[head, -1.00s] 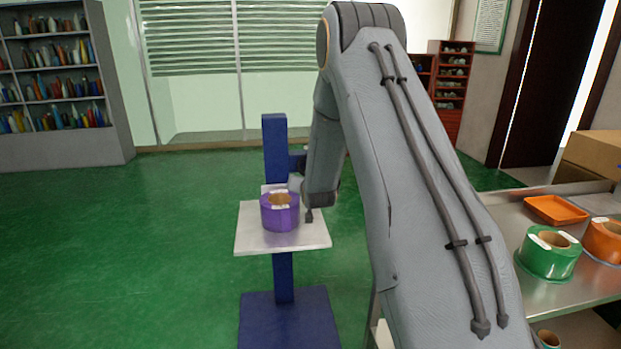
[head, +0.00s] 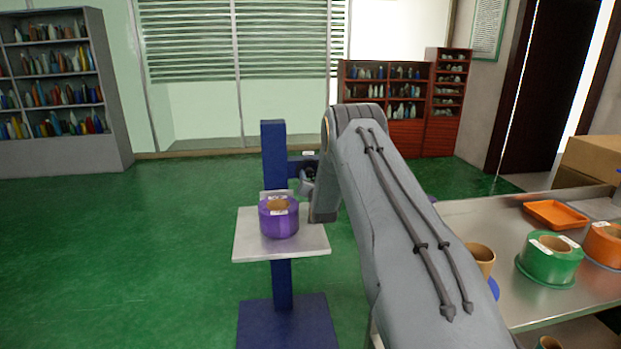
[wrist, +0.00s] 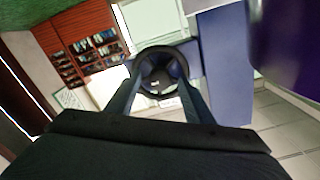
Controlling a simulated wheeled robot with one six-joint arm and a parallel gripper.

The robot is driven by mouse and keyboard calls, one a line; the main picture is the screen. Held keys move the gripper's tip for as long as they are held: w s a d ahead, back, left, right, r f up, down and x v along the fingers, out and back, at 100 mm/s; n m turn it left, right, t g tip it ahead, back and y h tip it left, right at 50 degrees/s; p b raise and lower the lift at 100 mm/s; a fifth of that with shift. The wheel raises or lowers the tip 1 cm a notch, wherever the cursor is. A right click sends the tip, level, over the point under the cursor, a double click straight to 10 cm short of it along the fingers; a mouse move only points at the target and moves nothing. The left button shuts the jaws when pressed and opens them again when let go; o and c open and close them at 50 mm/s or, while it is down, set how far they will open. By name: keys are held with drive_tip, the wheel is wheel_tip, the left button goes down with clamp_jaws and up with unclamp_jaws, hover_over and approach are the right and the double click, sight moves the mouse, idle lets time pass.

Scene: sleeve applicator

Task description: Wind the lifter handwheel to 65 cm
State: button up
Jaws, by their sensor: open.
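The lifter has a blue post (head: 274,158), which also shows in the wrist view (wrist: 226,68). Its pale platform (head: 250,246) carries a purple roll (head: 278,222), seen as a dark purple mass at the top right of the wrist view (wrist: 292,45). The black handwheel (wrist: 148,58) is face-on in the wrist view, on the near side of a blue bracket. My gripper (wrist: 160,78) is open, with one finger toward each side of the wheel; I cannot tell whether they touch it. In the head view my arm hides most of the wheel and gripper. No height reading is legible.
A metal table (head: 470,225) stands at right with a green roll (head: 550,258), an orange roll (head: 606,244) and an orange tray (head: 555,214). A red-brown shelf (head: 395,130) stands behind. The green floor left of the lifter is clear.

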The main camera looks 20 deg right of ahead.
drive_tip(key=shift+w+d, duration=0.1)
drive_tip(key=shift+w, duration=0.35)
drive_tip(key=c, duration=1.1)
drive_tip(key=shift+o, duration=0.3)
drive_tip(key=shift+n, duration=0.3)
